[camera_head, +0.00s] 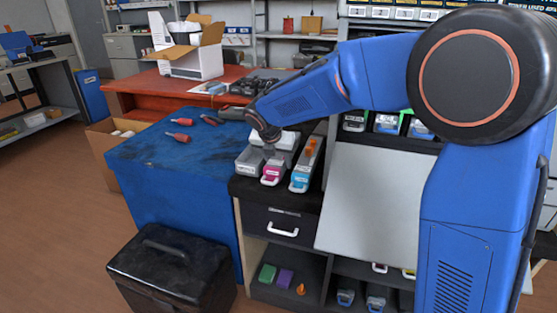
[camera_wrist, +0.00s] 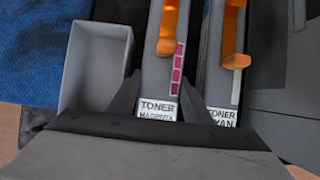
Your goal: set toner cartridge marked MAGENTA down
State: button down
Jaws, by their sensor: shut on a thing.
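The toner cartridge marked MAGENTA (camera_head: 272,174) is at the top of the black cabinet, between a grey open bin (camera_head: 249,160) and the CYAN toner cartridge (camera_head: 303,168). In the wrist view the MAGENTA cartridge (camera_wrist: 158,109) shows its label, magenta squares and an orange part. My gripper (camera_wrist: 158,90) has one finger on each side of it and is shut on it. The CYAN cartridge (camera_wrist: 221,117) lies close to its right, and the empty grey bin (camera_wrist: 92,62) is on its left. I cannot tell whether the MAGENTA cartridge touches the surface below.
A blue-topped bench (camera_head: 150,150) with red-handled tools (camera_head: 180,130) stands to the left. The cabinet (camera_head: 283,226) has a drawer and lower shelves. A black toolbox (camera_head: 170,270) is on the floor. More cartridges (camera_head: 388,122) sit on a rack behind my arm.

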jog(key=shift+f, duration=0.15)
jog(key=c, duration=0.8)
grip_release()
jog(key=shift+c, duration=0.2)
jog(key=shift+f, duration=0.1)
